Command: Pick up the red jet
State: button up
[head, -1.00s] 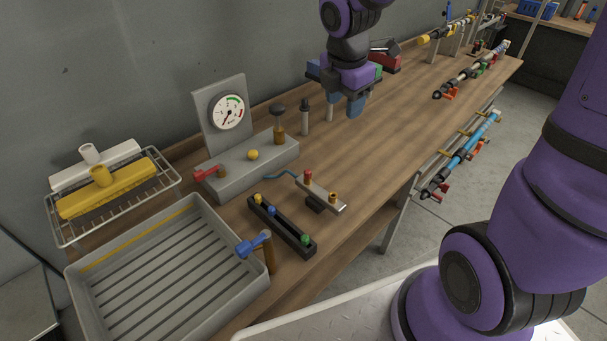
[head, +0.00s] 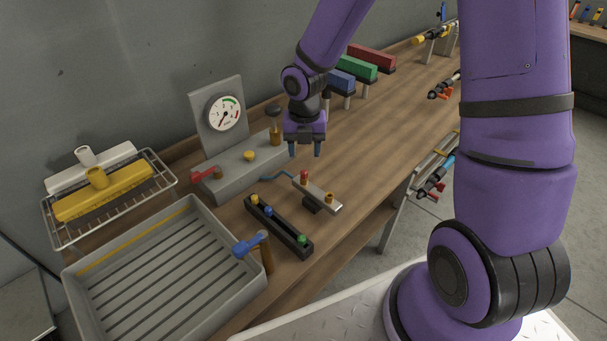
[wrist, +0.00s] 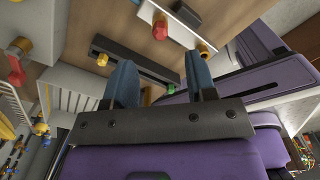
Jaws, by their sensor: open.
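The red jet (head: 304,175) is a small red-topped piece standing on the left end of a short metal bar (head: 322,197) on the bench. A brass piece (head: 329,196) stands at the bar's other end. In the wrist view the red jet (wrist: 160,27) shows near the top, beyond the fingertips. My gripper (head: 305,150) is open and empty, with blue fingers pointing down. In the head view it appears just above and behind the jet, apart from it.
A black rack (head: 279,226) holds yellow, blue and green jets in front of the bar. A grey gauge unit (head: 237,172) with a red lever stands to the left. A grey slatted tray (head: 160,285) and blue-handled tap (head: 252,245) are at front left.

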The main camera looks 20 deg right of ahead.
aim_at(304, 171)
jog(key=shift+f, duration=3.6)
grip_shut()
